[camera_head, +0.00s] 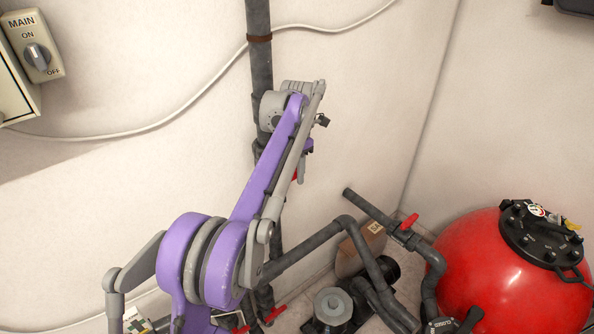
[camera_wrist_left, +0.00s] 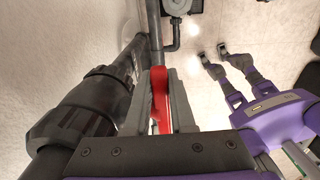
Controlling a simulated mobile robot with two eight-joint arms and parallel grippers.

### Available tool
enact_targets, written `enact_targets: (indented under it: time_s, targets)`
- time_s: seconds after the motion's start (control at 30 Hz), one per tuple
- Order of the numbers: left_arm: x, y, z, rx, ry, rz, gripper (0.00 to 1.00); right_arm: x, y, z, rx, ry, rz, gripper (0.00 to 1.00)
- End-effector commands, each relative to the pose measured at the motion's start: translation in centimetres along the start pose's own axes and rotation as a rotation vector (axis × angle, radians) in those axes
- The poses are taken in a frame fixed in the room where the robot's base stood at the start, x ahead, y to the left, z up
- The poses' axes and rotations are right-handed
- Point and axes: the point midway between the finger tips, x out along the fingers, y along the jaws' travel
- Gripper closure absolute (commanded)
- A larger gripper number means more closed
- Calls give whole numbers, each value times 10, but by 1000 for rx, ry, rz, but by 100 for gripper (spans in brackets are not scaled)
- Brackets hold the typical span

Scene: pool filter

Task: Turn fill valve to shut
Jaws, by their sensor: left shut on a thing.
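The fill valve's red handle (camera_wrist_left: 159,95) stands between the grey fingers of my left gripper (camera_wrist_left: 161,112) in the left wrist view. The fingers are shut on it. The handle lies roughly along the dark pipe beside it in that view; its exact angle is hard to tell. In the head view, my left gripper (camera_head: 300,172) is at the vertical pipe on the wall. Only a sliver of the red handle (camera_head: 294,174) shows there, and my purple arm hides most of the valve. I see no right gripper in either view.
A dark vertical pipe (camera_head: 259,55) runs down the wall. Another red valve handle (camera_head: 409,221) sits on a pipe near the red filter tank (camera_head: 485,262). A further red handle (camera_head: 275,313) is low down. A cardboard box (camera_head: 372,238) and a MAIN switch (camera_head: 37,56) also show.

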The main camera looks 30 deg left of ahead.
Motion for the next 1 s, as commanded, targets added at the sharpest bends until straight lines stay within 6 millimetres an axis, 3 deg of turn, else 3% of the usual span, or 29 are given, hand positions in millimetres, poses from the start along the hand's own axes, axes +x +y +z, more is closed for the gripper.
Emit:
enact_targets:
  time_s: [0.47, 0.5, 0.63, 1.0]
  targets:
    - [2, -1, 0, 1, 14, -2, 100, 0, 0, 0, 0, 0, 0, 35]
    - [2, -1, 0, 1, 14, -2, 70, 0, 0, 0, 0, 0, 0, 35]
    - [2, 0, 0, 1, 13, -2, 48, 0, 0, 0, 0, 0, 0, 35]
    - [-5, 0, 0, 1, 11, -1, 48, -1, 0, -2, 0, 2, 0, 35]
